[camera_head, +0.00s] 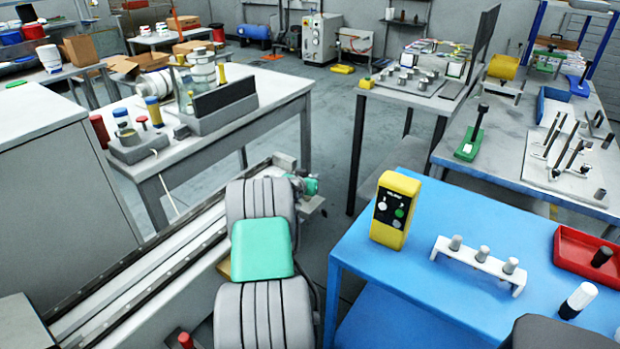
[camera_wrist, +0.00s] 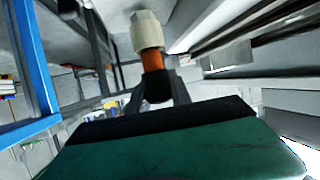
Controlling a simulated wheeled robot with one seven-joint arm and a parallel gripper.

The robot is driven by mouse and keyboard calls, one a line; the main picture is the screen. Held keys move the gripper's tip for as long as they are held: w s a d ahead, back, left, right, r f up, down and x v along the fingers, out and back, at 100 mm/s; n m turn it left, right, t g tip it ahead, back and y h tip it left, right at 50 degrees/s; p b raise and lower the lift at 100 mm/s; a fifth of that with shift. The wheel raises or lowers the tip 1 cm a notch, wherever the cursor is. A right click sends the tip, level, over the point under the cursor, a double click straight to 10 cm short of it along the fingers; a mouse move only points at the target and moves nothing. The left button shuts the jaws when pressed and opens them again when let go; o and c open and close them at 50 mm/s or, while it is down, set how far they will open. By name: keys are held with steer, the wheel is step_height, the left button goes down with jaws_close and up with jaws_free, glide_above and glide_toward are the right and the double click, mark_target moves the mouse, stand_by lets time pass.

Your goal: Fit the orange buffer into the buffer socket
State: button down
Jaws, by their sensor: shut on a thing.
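The orange buffer (camera_wrist: 152,60) is in the wrist view at top centre, an orange cylinder with a pale faceted end and a black end nearer the camera. My gripper (camera_wrist: 157,90) is shut on it near the black end, with a grey finger on either side. The pale end points away from the hand, and nothing visibly touches it. In the head view my arm covers the lower middle, and the buffer cannot be made out there. I cannot pick out the buffer socket in either view.
A long rail (camera_head: 125,285) runs along the lower left. A blue table (camera_head: 400,285) at right holds a yellow control box (camera_head: 395,210), a white rack (camera_head: 478,265) with grey pegs and a red tray (camera_head: 588,252). Open floor (camera_head: 335,120) lies behind.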

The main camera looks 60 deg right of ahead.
steer(key=shift+f+b, duration=1.3)
steer(key=shift+b, duration=0.05)
steer(key=c, duration=1.1)
jaws_free()
steer(key=v, duration=0.7)
steer(key=shift+a+r, duration=0.2)
steer(key=shift+a, duration=0.15)
